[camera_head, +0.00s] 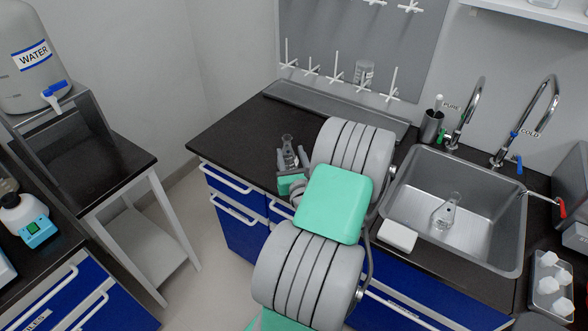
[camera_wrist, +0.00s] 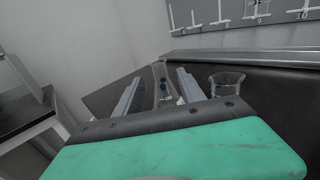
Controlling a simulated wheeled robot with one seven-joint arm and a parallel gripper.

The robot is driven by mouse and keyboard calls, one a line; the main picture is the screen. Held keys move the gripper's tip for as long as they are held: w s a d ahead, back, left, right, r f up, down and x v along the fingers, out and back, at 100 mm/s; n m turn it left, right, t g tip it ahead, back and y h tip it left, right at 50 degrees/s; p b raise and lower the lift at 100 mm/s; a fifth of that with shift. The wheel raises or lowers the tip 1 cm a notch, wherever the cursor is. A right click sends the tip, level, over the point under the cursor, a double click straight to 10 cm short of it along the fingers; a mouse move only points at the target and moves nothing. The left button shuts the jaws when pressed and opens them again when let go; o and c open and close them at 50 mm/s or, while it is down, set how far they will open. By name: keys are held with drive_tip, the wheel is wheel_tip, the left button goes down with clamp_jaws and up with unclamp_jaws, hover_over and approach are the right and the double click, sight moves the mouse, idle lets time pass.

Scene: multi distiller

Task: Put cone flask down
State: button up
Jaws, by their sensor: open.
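A clear glass cone flask (camera_head: 288,145) is on the dark counter (camera_head: 240,133), left of the sink, and looks upright. My gripper (camera_head: 291,158) is open around the flask, and in the wrist view my gripper (camera_wrist: 157,84) shows gaps beside the glass. Another cone flask (camera_head: 445,213) is inside the sink.
A glass beaker (camera_wrist: 227,84) stands on the counter right of my gripper. The metal sink (camera_head: 400,212) with taps is to the right. A pegboard (camera_head: 330,40) with a metal tray ledge (camera_head: 330,108) is behind. The counter's left part is clear.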

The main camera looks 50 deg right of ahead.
drive_tip(key=b+v, duration=0.2)
drive_tip(key=v, duration=0.4)
drive_tip(key=w+a+n+t+y, duration=0.2)
drive_tip(key=w+a+n+y, duration=0.6)
drive_tip(key=w+a+n, duration=0.3)
drive_tip(key=w+a+f+n+g+y, duration=0.1)
drive_tip(key=a+f+n+g+y, duration=0.15)
drive_tip(key=a+n, duration=0.5)
drive_tip(key=w+a+f+n+g+y, duration=0.1)
drive_tip(key=a+n+g+y, duration=0.1)
drive_tip(key=a+n+y, duration=0.4)
drive_tip(key=s+a+r+n+g+h, duration=0.2)
drive_tip(key=s+a+n+g, duration=0.2)
drive_tip(key=n, duration=0.6)
drive_tip(key=s+a+r+n+g+h, duration=0.2)
drive_tip(key=s+a+n+g+h, duration=0.1)
drive_tip(key=s+a+n, duration=0.4)
drive_tip(key=s+n+g, duration=0.1)
drive_tip(key=n, duration=0.1)
drive_tip(key=shift+s+r+n, duration=0.25)
drive_tip(key=shift+s+n, duration=0.05)
drive_tip(key=shift+n, duration=0.05)
drive_tip(key=shift+d, duration=0.15)
